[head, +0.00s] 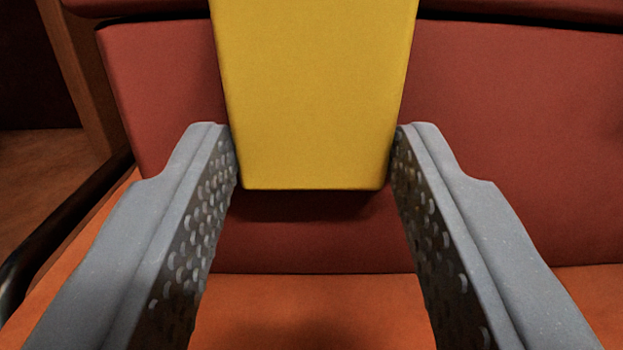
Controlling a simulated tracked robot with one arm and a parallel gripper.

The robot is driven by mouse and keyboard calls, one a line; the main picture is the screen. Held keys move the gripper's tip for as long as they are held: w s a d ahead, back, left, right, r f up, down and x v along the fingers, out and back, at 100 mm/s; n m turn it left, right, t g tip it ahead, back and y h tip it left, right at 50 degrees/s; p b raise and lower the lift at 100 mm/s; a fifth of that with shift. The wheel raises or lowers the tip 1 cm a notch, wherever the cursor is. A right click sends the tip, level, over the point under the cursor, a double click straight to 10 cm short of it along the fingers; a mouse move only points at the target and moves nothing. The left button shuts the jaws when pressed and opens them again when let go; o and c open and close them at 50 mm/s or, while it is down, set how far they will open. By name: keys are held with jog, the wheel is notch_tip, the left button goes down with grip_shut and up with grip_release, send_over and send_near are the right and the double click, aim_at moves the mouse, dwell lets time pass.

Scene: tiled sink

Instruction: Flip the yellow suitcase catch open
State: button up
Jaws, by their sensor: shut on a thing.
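The yellow suitcase catch (315,95) is a flat yellow plate that tapers toward its lower end. It stands out in front of a dark red panel and runs up out of the top of the head view. My gripper (314,150) has one grey finger on each side of the catch's lower end. Its fingertips touch the left and right edges, so it is shut on the catch. The catch's upper end is out of view.
The red panel (510,140) fills the area behind the catch. An orange surface (310,305) lies below it. A dark rounded bar (60,235) runs along the left, with a brown upright (80,80) behind it.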

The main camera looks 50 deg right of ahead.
jog(key=shift+w+f+t+h, duration=0.15)
jog(key=shift+f+t+h, duration=0.05)
jog(key=shift+t+h, duration=0.35)
jog(key=o, duration=1)
jog(key=shift+d, duration=0.1)
jog(key=p+v, duration=0.2)
jog(key=v, duration=1.2)
jog(key=shift+w, duration=0.1)
